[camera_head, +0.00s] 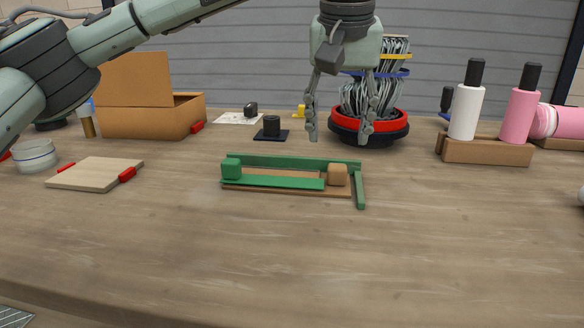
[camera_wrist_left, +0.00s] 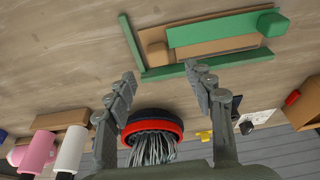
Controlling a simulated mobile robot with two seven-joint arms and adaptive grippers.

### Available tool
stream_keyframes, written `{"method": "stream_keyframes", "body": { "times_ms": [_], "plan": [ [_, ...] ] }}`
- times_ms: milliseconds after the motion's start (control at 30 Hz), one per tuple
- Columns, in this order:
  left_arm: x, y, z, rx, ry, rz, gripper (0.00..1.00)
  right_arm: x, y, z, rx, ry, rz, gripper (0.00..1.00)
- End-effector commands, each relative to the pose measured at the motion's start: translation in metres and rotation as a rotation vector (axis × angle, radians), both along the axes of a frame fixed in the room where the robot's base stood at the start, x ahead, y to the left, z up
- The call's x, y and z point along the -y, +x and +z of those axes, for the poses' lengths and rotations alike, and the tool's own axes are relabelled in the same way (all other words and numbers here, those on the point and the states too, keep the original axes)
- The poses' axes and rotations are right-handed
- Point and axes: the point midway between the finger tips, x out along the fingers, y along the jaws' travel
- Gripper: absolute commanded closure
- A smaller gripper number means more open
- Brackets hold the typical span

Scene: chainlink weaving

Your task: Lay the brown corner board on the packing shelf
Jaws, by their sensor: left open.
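A flat brown board (camera_head: 290,190) with a brown block (camera_head: 337,175) at its right end lies on the table. A green strip (camera_head: 275,182) with a green block (camera_head: 231,169) lies over part of it. A green L-shaped rail (camera_head: 290,161) borders them at the back and right. The brown board also shows in the left wrist view (camera_wrist_left: 219,45). I cannot tell for certain which piece is the packing shelf. My left gripper (camera_head: 338,137) points down, open and empty, behind and above the rail; its fingers also show in the left wrist view (camera_wrist_left: 160,70). My right gripper is not in view.
A red-and-black round holder (camera_head: 370,124) of grey strips stands just behind the left gripper. A pale board (camera_head: 95,174) with red clips and an open cardboard box (camera_head: 150,115) are left. Bottles in a wooden stand (camera_head: 485,150) are right. The table front is clear.

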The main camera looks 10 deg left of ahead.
Motion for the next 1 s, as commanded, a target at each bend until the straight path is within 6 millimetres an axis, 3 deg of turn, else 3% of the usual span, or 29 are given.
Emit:
{"method": "stream_keyframes", "body": {
  "times_ms": [367, 600, 867, 1000],
  "plan": [
    [0.001, 0.012, -0.034, -0.003, 0.001, 0.000, 0.47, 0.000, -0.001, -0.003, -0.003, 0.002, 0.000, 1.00],
    [0.002, 0.024, -0.067, -0.003, 0.002, 0.001, 0.47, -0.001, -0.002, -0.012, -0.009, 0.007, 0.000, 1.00],
    [0.002, 0.026, -0.073, -0.001, 0.000, 0.000, 0.47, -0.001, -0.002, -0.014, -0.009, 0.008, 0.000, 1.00],
    [0.002, 0.026, -0.073, -0.001, 0.000, 0.000, 0.61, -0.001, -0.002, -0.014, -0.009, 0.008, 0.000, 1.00]
  ]
}}
